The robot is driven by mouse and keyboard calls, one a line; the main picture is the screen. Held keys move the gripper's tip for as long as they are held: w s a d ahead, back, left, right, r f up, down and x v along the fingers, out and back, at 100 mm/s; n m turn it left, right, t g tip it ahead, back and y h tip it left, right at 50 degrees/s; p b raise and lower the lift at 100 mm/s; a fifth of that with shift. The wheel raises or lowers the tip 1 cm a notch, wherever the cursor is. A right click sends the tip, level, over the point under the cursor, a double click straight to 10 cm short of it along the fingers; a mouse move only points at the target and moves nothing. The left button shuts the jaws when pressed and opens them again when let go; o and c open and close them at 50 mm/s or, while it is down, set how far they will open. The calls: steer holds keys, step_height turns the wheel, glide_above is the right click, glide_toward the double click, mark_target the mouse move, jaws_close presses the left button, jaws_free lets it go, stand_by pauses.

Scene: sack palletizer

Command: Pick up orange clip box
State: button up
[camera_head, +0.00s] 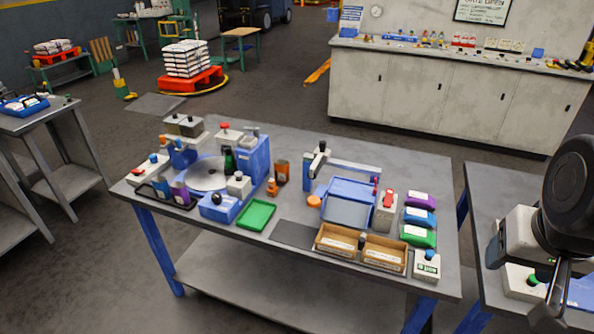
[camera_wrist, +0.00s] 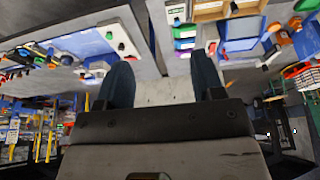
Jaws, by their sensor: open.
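Several small orange things are on the middle table in the head view: an upright orange-brown container (camera_head: 282,172), a small orange piece (camera_head: 272,187) beside it, and a low orange round item (camera_head: 314,201) by the blue tray. They are too small to tell which is the orange clip box. My gripper shows in the wrist view (camera_wrist: 162,72), its two dark fingers spread apart with nothing between them. In the head view my arm is at the far right, over the right table and well away from these orange things.
The middle table (camera_head: 350,147) carries a blue machine with a round disc (camera_head: 207,173), a green tray (camera_head: 256,215), a blue tray (camera_head: 346,212), a wooden divided box (camera_head: 337,242) and stacked coloured packets (camera_head: 419,217). A gap separates it from the right table (camera_head: 500,185).

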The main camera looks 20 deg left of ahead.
steer(key=w+a+r, duration=0.3)
steer(key=w+a, duration=0.1)
steer(key=w, duration=0.3)
steer(key=w+a+r, duration=0.3)
steer(key=w, duration=0.3)
steer(key=w+a+f, duration=0.1)
steer(key=w+a, duration=0.6)
steer(key=w, duration=0.2)
steer(key=g, duration=0.4)
glide_toward(271, 181)
step_height(271, 181, down, 5)
steer(key=shift+f, duration=0.2)
steer(key=shift+a+f, duration=0.1)
steer(key=shift+f, duration=0.05)
